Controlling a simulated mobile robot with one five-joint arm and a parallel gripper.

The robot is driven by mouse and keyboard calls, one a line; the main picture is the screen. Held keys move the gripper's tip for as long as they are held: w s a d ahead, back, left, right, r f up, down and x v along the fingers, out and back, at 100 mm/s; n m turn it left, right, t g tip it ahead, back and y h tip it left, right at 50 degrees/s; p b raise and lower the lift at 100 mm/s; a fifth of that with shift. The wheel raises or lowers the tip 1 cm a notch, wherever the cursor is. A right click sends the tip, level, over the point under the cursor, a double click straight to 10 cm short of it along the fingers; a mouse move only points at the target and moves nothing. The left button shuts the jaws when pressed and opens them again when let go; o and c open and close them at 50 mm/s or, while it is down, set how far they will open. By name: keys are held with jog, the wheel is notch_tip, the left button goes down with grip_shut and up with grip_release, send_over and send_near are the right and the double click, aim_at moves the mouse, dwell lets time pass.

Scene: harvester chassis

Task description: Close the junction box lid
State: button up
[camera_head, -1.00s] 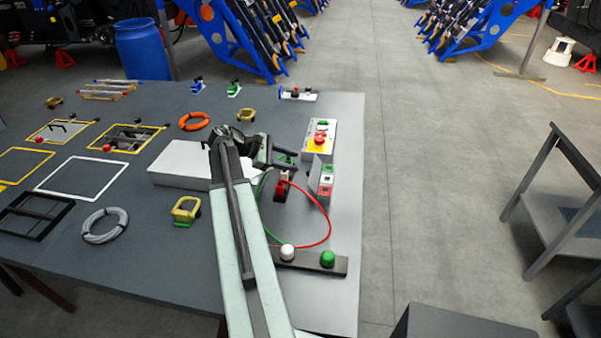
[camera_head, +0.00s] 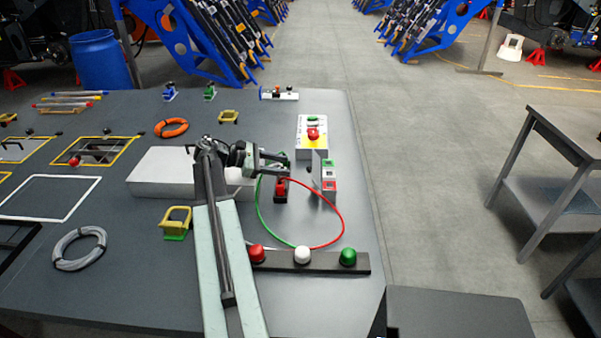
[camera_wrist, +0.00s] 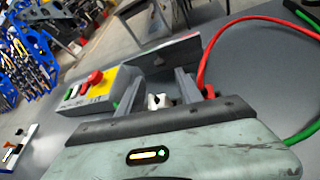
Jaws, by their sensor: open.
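The junction box (camera_head: 329,184) is a small box with green and red faces near the table's right edge. Its grey lid (camera_head: 316,166) stands upright, open, on the box's left side. The lid also shows in the wrist view as a tilted grey panel (camera_wrist: 170,54) beyond the fingers. My gripper (camera_head: 287,161) is to the left of the lid, with its fingers pointing right toward it and a small gap seeming to remain. In the wrist view my gripper (camera_wrist: 158,86) is open and nothing is held. Whether a fingertip touches the lid cannot be told.
A control box with a red button (camera_head: 313,136) stands behind the junction box. A red connector (camera_head: 281,188) with red and green cables sits just in front of my gripper. A dark strip with three coloured knobs (camera_head: 303,257) lies nearer. A pale grey box (camera_head: 150,172) is left.

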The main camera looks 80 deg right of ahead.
aim_at(313, 170)
jog(key=b+x, duration=0.2)
jog(key=x, duration=0.6)
jog(key=shift+a+b, duration=0.1)
jog(key=shift+b, duration=0.25)
jog(key=shift+r, duration=0.1)
grip_shut()
